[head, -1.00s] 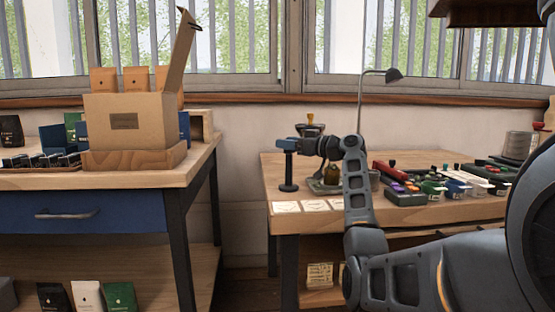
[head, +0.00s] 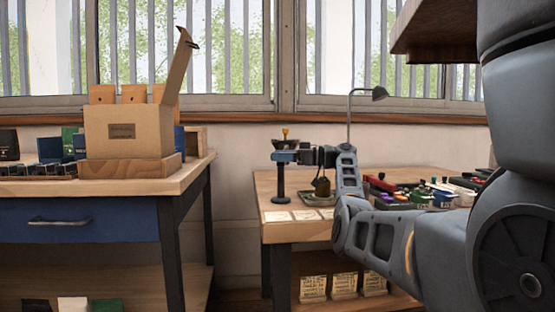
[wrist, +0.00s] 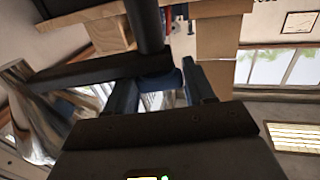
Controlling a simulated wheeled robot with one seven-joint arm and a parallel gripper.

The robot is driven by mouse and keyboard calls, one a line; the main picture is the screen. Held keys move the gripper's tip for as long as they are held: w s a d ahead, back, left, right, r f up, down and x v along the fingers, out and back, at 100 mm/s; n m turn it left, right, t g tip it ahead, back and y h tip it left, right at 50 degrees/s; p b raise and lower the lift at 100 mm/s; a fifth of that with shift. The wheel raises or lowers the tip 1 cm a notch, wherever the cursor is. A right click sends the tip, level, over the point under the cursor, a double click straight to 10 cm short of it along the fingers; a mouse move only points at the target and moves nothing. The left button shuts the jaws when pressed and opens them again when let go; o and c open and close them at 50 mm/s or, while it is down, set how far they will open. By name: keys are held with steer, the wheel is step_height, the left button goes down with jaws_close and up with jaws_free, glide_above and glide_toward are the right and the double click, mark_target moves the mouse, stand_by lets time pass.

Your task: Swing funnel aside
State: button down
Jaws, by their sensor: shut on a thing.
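A blue piece (head: 284,157) sits at the top of the post, just below the funnel. My gripper (head: 302,156) reaches it from the right. In the wrist view my gripper (wrist: 160,90) is shut on a blue part (wrist: 160,82) of the funnel's arm, with the dark post behind. A shiny metal surface (wrist: 28,115), perhaps the funnel, shows at the left.
A small brown jar (head: 322,187) stands on a tray right of the post. White cards (head: 277,216) lie along the table's front edge. Several coloured containers (head: 420,195) fill the right side. A thin lamp (head: 349,115) rises behind my arm. Another table (head: 110,190) with a box stands left, across a gap.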

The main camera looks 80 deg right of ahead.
steer(key=shift+f, duration=0.2)
steer(key=shift+c, duration=2.4)
jaws_free()
steer(key=shift+r, duration=0.1)
steer(key=s+d+p, duration=0.1)
steer(key=s+p, duration=0.1)
steer(key=s, duration=0.5)
steer(key=shift+s, duration=0.3)
